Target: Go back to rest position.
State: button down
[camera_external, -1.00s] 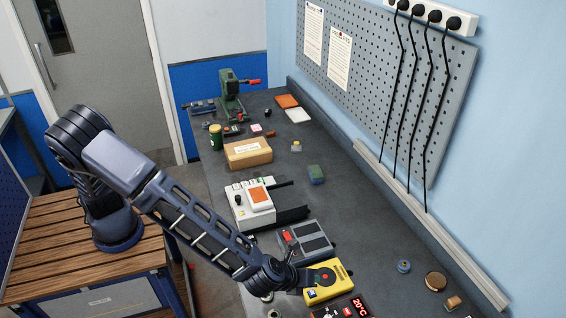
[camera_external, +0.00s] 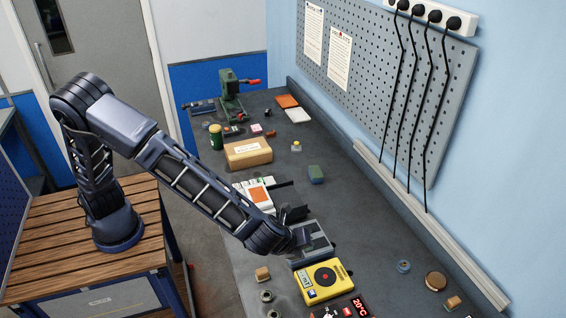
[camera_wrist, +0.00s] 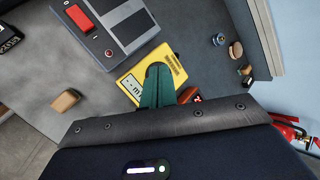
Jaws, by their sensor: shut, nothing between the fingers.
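My gripper (camera_external: 304,236) is above the bench, over the grey device (camera_external: 318,246) with two dark panels and behind the yellow device (camera_external: 326,281). In the wrist view, the greenish fingers of my gripper (camera_wrist: 158,75) are together with nothing between them. They cover part of the yellow device (camera_wrist: 133,84). The grey device with its red switch (camera_wrist: 80,18) shows at the top of the wrist view. My arm reaches from the wooden-topped stand to the bench.
A small wooden block (camera_external: 263,274) is at the front. A red temperature display (camera_external: 361,306) is at the near edge. The pegboard wall is right.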

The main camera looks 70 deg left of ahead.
jog(key=s+a+r+n+g, duration=0.1)
jog(key=s+a+r+n, duration=0.25)
jog(key=a, duration=0.65)
jog(key=s+a+r+n+g, duration=0.1)
jog(key=s+a+r+n, duration=0.3)
jog(key=a, duration=0.7)
jog(key=s+a+r+n+g, duration=0.15)
jog(key=a+r+n, duration=0.35)
jog(key=a, duration=0.5)
jog(key=s+a+r+n+h, duration=0.2)
jog(key=s+a+r+n, duration=0.2)
jog(key=s+a, duration=0.75)
jog(key=s+a+n, duration=0.2)
jog(key=s+n, duration=0.3)
jog(key=s, duration=1)
jog(key=shift+a+f, duration=0.2)
jog(key=shift+f, duration=0.15)
